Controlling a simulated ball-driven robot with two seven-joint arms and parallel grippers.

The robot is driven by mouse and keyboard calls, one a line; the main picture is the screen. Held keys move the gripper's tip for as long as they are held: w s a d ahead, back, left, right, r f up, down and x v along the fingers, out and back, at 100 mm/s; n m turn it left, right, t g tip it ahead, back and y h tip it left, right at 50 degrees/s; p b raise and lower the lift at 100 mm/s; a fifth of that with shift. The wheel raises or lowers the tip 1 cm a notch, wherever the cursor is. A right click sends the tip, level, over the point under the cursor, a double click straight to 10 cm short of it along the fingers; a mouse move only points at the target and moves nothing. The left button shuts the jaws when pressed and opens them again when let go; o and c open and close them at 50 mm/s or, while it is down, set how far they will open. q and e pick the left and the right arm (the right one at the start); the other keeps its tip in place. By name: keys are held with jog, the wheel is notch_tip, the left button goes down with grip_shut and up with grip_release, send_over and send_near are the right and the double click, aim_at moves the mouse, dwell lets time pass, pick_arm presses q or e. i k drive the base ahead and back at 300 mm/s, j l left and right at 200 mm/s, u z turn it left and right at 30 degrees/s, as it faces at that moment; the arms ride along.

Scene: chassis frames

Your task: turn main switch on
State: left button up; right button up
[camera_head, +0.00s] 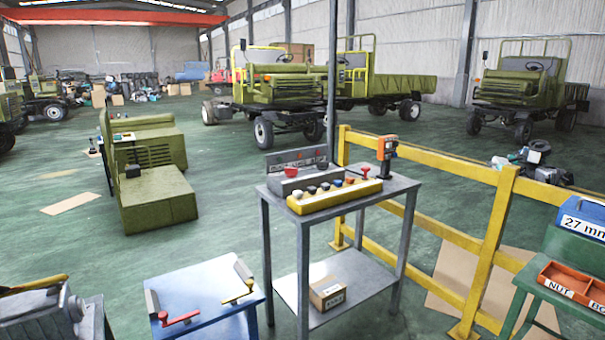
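A yellow control box (335,198) sits on a grey metal table (400,186) in the middle of the head view. A grey block (288,186) with a red knob (291,171) on top lies in front of this panel. Neither gripper shows.
An orange and black tool (386,149) stands at the table's back right corner. A cardboard box (327,293) is on its lower shelf. A yellow railing (493,230) runs behind and right. A blue table (205,290) with red and yellow handles stands left, a green bench (572,250) right.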

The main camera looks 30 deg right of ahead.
aim_at(290, 172)
jog(key=i+l, duration=0.15)
jog(key=l, duration=0.2)
jog(key=i+l, duration=0.2)
jog(key=l, duration=0.2)
jog(key=i+l, duration=0.15)
jog(key=l, duration=0.2)
jog(key=i+l, duration=0.15)
jog(key=l, duration=0.25)
jog(key=i+l, duration=0.15)
jog(key=l, duration=0.2)
